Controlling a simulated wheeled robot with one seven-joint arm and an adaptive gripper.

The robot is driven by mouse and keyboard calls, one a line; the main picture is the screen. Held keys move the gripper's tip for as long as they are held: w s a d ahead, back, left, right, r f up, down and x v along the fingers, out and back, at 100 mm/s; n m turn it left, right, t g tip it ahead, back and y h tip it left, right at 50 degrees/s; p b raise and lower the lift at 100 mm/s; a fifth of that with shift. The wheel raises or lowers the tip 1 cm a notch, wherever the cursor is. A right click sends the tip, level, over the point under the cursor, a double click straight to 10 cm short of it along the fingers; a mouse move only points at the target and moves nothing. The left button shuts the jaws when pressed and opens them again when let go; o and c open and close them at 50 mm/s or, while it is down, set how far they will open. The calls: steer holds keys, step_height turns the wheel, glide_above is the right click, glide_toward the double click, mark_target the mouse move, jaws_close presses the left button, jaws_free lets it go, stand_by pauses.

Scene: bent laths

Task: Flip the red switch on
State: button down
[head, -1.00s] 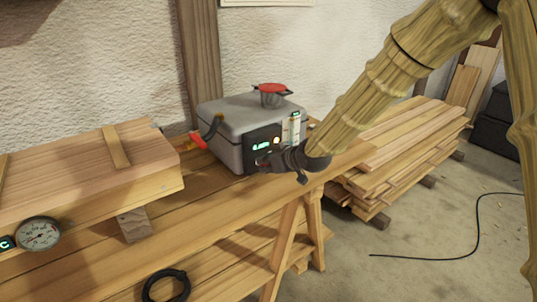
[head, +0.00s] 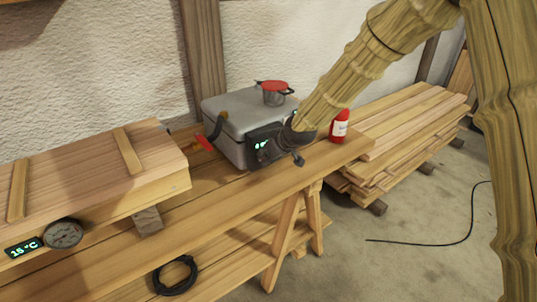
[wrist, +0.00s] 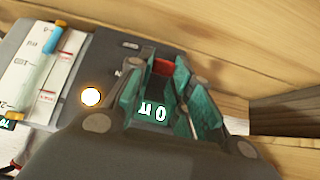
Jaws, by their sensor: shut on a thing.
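The grey metal box (head: 225,128) stands on the wooden bench with a dark panel on its front. The red switch (wrist: 163,67) shows in the wrist view as a small red piece between the tips of my fingers. My gripper (wrist: 172,76) is shut on it, with teal pads on both sides. In the head view my gripper (head: 268,154) is at the front panel and hides the switch. A green-lit display (wrist: 152,112) shows between the fingers. A round lamp (wrist: 91,97) beside the fingers glows. Which way the switch is tipped, I cannot tell.
A pot with a red lid (head: 273,93) stands on the box. A red bottle (head: 340,128) is right of my gripper. A red-handled lever (head: 205,142) is at the box's left. A wooden steam chest (head: 100,175) with a dial (head: 63,234) fills the bench's left.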

stand_by(0.3)
steer(key=c, duration=1.3)
jaws_free()
steer(key=v, duration=1.2)
